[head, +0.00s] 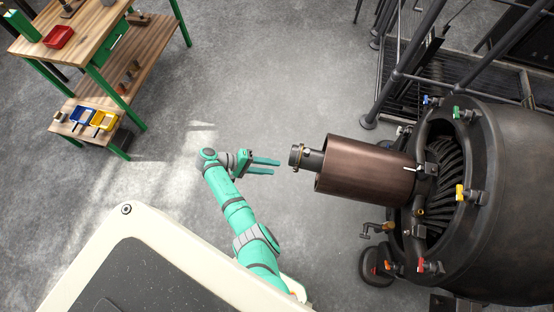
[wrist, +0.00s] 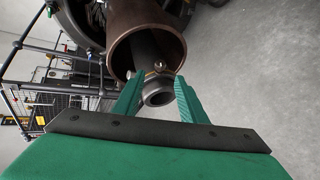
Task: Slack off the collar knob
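A copper-brown cylinder (head: 365,170) sticks out to the left from the big dark machine. A thin shaft leaves its open end and carries a grey collar (head: 297,156) with a small brass-coloured part on it.
The dark machine (head: 500,200) has several coloured knobs around its ring, including a yellow one (head: 460,192) and a green one (head: 457,113). Railings (head: 400,75) stand behind it. A wooden workbench (head: 95,35) with trays is at upper left. The grey floor between is clear.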

